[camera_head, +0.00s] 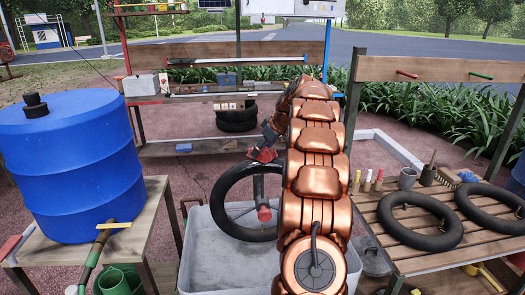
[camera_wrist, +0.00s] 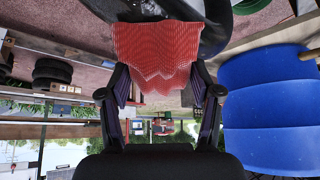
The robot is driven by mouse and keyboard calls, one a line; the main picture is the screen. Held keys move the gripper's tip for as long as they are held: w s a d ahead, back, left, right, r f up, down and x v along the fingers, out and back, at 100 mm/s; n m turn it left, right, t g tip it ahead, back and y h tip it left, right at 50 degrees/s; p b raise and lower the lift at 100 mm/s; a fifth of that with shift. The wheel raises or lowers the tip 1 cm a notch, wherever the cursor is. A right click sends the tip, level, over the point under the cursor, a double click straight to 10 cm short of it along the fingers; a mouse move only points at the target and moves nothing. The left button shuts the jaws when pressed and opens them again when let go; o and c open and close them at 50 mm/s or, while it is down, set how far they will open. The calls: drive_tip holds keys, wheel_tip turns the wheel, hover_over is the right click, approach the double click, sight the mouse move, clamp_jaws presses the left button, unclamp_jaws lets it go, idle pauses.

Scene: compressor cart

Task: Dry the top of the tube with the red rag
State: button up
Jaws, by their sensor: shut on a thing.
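The black tube (camera_head: 217,203) stands upright in the grey basin (camera_head: 200,262), leaning on or held by a post with a red end (camera_head: 264,213). My gripper (camera_head: 264,152) is at the tube's top, partly hidden by my copper arm. It is shut on the red rag (camera_wrist: 158,50), which shows small in the head view (camera_head: 262,155). In the wrist view the rag spreads between my fingers (camera_wrist: 159,85) and lies against the dark, shiny tube (camera_wrist: 214,30). I cannot tell how firmly it touches. The tube's right side is hidden behind my arm.
A blue barrel (camera_head: 70,165) stands on a wooden table at left. At right, a slatted bench (camera_head: 385,250) carries two black tubes (camera_head: 420,222), a grey cup (camera_head: 407,178) and markers. A tool bench (camera_head: 210,145) stands behind the basin.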

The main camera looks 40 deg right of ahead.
drive_tip(key=shift+w, duration=0.15)
drive_tip(key=shift+w+d+r, duration=0.1)
drive_tip(key=shift+w+d, duration=0.15)
drive_tip(key=shift+d, duration=0.05)
drive_tip(key=shift+s+a+f+b, duration=0.25)
drive_tip(key=shift+s+a+b, duration=0.2)
drive_tip(key=shift+b, duration=0.65)
drive_tip(key=shift+s+a+b, duration=0.1)
drive_tip(key=shift+s+b, duration=0.15)
drive_tip(key=shift+b, duration=0.1)
drive_tip(key=shift+s, duration=0.1)
drive_tip(key=shift+s+a+b, duration=0.2)
drive_tip(key=shift+a+b, duration=0.05)
drive_tip(key=shift+b, duration=0.25)
drive_tip(key=shift+s+a+r, duration=0.1)
drive_tip(key=shift+s+r, duration=0.05)
drive_tip(key=shift+s, duration=0.05)
drive_tip(key=shift+s+b, duration=0.1)
drive_tip(key=shift+b, duration=0.3)
